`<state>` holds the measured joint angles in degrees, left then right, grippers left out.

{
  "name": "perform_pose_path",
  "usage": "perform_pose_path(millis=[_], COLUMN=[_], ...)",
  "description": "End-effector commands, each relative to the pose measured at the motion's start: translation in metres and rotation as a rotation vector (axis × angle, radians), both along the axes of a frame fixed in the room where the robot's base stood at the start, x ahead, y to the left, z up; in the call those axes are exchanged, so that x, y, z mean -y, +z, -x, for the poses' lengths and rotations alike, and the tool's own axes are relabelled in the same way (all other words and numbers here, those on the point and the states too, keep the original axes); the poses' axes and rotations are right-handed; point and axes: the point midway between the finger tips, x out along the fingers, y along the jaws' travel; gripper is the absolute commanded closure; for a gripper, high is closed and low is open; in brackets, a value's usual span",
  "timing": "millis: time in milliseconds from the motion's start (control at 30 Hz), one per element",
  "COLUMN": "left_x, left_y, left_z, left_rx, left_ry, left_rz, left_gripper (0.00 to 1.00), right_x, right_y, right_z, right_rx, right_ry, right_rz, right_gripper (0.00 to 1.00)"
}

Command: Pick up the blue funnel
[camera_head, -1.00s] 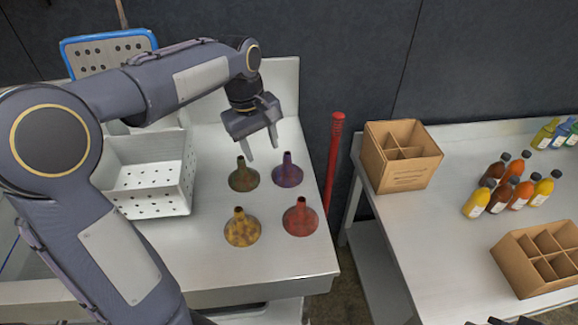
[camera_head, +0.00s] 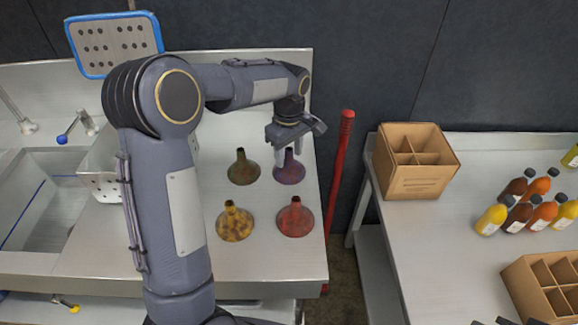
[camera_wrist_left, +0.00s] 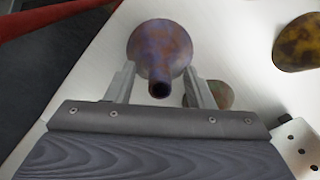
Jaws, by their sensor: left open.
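The blue funnel (camera_head: 289,172), mottled blue-purple, stands spout up on the metal counter (camera_head: 262,262) at the back right of a group of funnels. My left gripper (camera_head: 290,158) is open right over it, its fingers pointing down and partly hiding the spout. In the left wrist view the blue funnel (camera_wrist_left: 160,48) shows between the two open fingers (camera_wrist_left: 160,88), its dark spout opening facing the camera. I cannot tell whether the fingers touch it. My right gripper is not clearly in view.
A green funnel (camera_head: 243,172) stands close to the left, a yellow funnel (camera_head: 235,224) and a red funnel (camera_head: 295,220) in front. A red pole (camera_head: 340,175) leans beyond the counter's right edge. A second table holds a cardboard box (camera_head: 412,180) and several bottles.

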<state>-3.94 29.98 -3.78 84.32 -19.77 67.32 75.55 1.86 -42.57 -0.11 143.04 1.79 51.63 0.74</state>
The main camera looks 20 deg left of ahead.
Motion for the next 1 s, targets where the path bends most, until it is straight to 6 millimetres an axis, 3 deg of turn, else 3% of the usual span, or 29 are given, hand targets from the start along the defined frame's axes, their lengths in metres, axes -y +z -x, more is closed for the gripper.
perform_pose_path(millis=[167,500,833,1000], left_x=[0.000,0.000,0.000,0.000], left_y=[0.000,0.000,0.003,0.017], left_z=[0.000,0.000,0.000,-0.001], left_rx=[0.001,0.001,0.002,0.004], left_ry=[0.000,0.000,0.000,0.000], left_rz=[0.000,0.000,0.001,0.001], left_gripper=[0.52,0.95,0.97,0.97], right_x=[0.000,0.000,0.000,0.000], right_y=[0.000,0.000,0.000,0.000], right_z=[0.000,0.000,0.000,0.000], right_rx=[0.000,0.000,0.000,0.000], right_ry=[0.000,0.000,0.000,0.000], right_rz=[0.000,0.000,0.000,0.000], right_gripper=[1.00,1.00,1.00,1.00])
